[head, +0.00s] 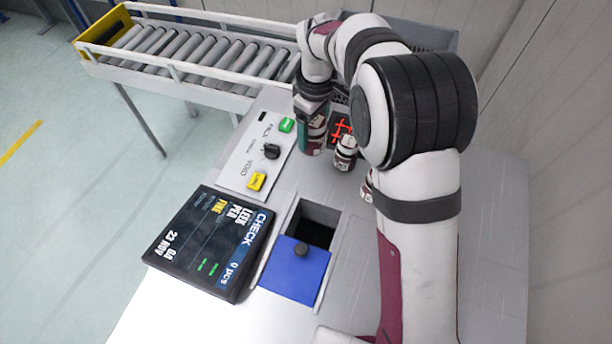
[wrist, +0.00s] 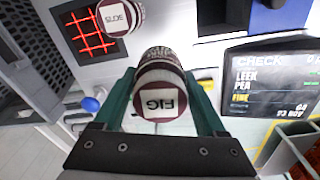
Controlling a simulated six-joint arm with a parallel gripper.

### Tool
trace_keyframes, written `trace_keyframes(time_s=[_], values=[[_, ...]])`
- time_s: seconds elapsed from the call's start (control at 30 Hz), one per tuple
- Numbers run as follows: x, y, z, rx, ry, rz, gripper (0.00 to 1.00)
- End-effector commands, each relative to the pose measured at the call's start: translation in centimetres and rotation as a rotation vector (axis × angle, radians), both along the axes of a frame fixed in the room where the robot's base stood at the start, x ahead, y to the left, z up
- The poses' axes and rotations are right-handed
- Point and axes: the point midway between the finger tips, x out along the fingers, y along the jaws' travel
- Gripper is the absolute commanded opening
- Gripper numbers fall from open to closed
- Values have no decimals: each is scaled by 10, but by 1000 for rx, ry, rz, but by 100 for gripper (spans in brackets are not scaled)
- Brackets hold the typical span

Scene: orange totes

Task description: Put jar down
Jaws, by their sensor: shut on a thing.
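My gripper (wrist: 165,110) is shut on a jar (wrist: 160,101) with a dark red lid and a white label reading FIG, shown upside down in the wrist view. The green fingers hold it from both sides. In the head view my gripper (head: 313,140) is at the back of the grey worktop, just left of a second jar (head: 346,153); the fingers partly hide the held jar. I cannot tell whether the held jar touches the worktop. The second jar also shows in the wrist view (wrist: 120,16), beside the red grid.
A red-lit grid (head: 340,128) lies behind the second jar. A third jar (head: 367,188) is partly hidden by my arm. A control panel (head: 256,150), a CHECK screen (head: 210,240) and an opening with a blue lid (head: 292,271) are nearer. A roller conveyor (head: 190,50) runs behind.

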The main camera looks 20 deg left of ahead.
Motion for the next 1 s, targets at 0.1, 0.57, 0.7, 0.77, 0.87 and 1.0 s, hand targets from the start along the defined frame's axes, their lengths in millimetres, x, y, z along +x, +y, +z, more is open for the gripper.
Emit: trace_keyframes(time_s=[0.1,0.57,0.7,0.77,0.87,1.0], values=[[-17,0,-5,-34,34,110,0],[-19,-1,-96,-37,38,122,0],[-18,-1,-98,-36,36,121,0],[-19,-1,-97,-36,36,121,0],[-19,-1,-99,-36,36,121,0],[-19,-1,-100,-37,36,121,88]])
